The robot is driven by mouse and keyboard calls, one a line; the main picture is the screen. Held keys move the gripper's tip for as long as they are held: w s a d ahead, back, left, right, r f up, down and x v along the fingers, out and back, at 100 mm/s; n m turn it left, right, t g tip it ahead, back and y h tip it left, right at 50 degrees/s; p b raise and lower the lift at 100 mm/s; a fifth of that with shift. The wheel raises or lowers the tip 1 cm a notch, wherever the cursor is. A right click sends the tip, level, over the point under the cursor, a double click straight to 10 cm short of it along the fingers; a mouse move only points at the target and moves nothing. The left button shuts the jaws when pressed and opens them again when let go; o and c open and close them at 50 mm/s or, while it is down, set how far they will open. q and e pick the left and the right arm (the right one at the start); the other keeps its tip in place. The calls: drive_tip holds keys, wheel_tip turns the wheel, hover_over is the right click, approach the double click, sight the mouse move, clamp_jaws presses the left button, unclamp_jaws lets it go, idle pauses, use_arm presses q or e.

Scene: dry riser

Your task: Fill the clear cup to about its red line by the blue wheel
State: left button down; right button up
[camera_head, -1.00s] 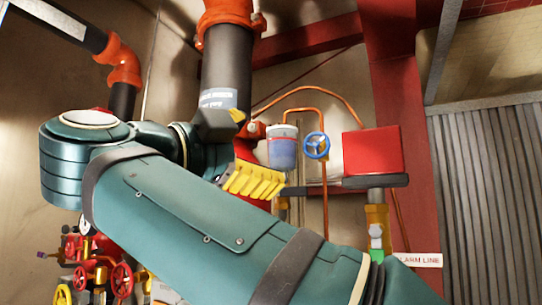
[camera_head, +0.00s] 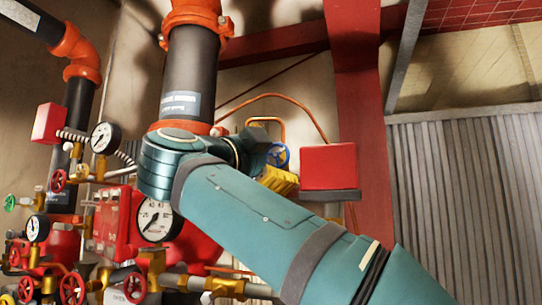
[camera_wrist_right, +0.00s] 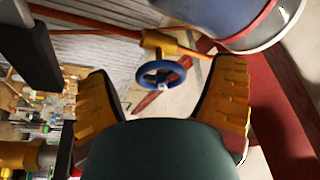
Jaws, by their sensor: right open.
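The blue wheel (camera_head: 281,155) shows just above my right gripper (camera_head: 278,180) in the head view, partly hidden by my arm. In the right wrist view the blue wheel (camera_wrist_right: 160,75) lies between the two yellow fingers of my right gripper (camera_wrist_right: 163,68), which are spread open. I see no finger touching the wheel. My left gripper is out of view.
A red box (camera_head: 328,166) stands on a dark bracket right of the wheel. A thick dark pipe (camera_head: 193,75) with orange couplings rises behind my arm. Gauges (camera_head: 105,137), valves and red fittings crowd the left. Copper tubing (camera_head: 290,99) arches over the wheel.

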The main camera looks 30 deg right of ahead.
drive_tip(key=c, duration=1.2)
drive_tip(key=shift+a+r+m+g+p, duration=0.15)
drive_tip(key=shift+m+g+p, duration=0.25)
drive_tip(key=shift+m, duration=0.7)
drive_tip(key=m+y+p, duration=0.1)
drive_tip(key=m, duration=0.1)
drive_tip(key=shift+m+g, duration=0.4)
drive_tip(key=o, duration=1.2)
